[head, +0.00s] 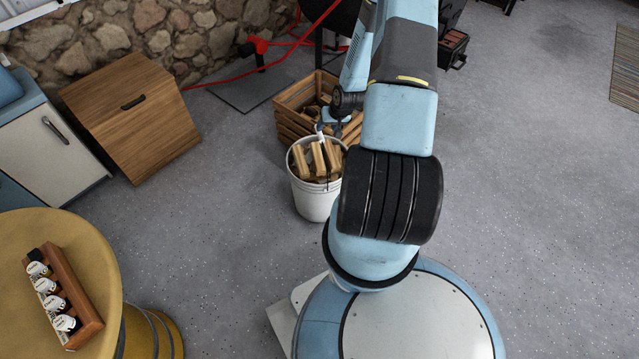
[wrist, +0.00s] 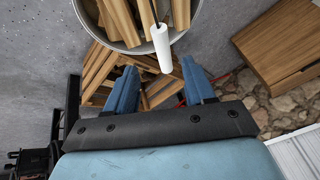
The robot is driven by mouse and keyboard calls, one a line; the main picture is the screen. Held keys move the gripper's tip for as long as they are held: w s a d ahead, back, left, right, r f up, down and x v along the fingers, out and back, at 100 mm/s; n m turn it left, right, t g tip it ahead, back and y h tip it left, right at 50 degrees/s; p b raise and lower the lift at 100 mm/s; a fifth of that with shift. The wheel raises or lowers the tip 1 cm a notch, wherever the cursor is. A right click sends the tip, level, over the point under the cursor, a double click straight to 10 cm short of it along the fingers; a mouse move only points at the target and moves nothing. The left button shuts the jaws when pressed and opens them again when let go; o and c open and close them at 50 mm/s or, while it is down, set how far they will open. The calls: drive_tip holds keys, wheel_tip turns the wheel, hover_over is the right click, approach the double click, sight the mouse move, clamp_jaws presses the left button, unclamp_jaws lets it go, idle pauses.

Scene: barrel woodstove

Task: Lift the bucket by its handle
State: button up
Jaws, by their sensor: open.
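The white bucket (head: 315,200) stands on the grey floor, filled with split wood pieces (head: 316,160). Its rim (wrist: 88,25) shows at the top of the wrist view. The handle's white grip (wrist: 161,50) stands up over the wood on a thin dark wire. My gripper (wrist: 160,78) is open and empty, with its two blue fingers on either side of the lower end of the grip in the picture. I cannot tell whether the grip is within finger depth. In the head view my gripper (head: 326,122) is over the bucket's far side, partly hidden by my arm.
A wooden crate (head: 290,120) with firewood stands right behind the bucket. A wooden cabinet (head: 130,110) is to the left by the stone wall (head: 120,35). A round yellow table (head: 50,235) with a bottle rack is at lower left.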

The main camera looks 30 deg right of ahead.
sight(318, 135)
drive_tip(key=x, duration=0.6)
drive_tip(key=shift+w, duration=0.1)
drive_tip(key=shift+w+x, duration=0.2)
drive_tip(key=shift+x, duration=1.1)
drive_tip(key=shift+w+x, duration=0.2)
drive_tip(key=shift+x, duration=1.15)
drive_tip(key=shift+r, duration=0.2)
drive_tip(key=shift+c, duration=0.4)
clamp_jaws()
drive_tip(key=shift+w+r, duration=0.1)
